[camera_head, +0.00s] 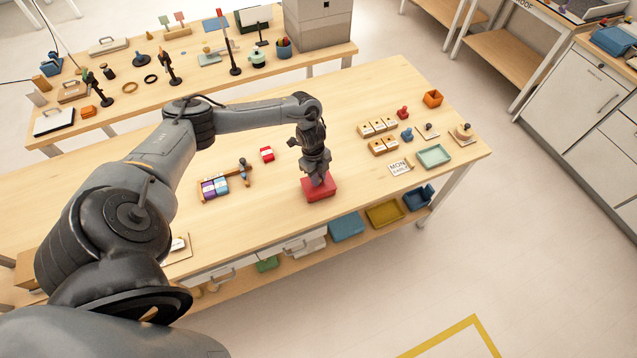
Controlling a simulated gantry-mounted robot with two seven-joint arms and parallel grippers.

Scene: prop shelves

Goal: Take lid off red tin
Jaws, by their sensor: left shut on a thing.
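The red tin (319,193) stands on the wooden table near its front edge. My left arm reaches over from the left, and my left gripper (318,178) points down onto the top of the tin. The left gripper is shut on the tin's lid, and its fingers hide part of the top. The lid and the body are the same red, and I cannot make out a gap between them. My right gripper is not in view.
A small red-and-white block (267,154) and a rack with coloured blocks (222,185) lie left of the tin. Wooden blocks (378,127), a card (399,167) and a green tray (434,156) lie to the right. Bins stand on the shelf below.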

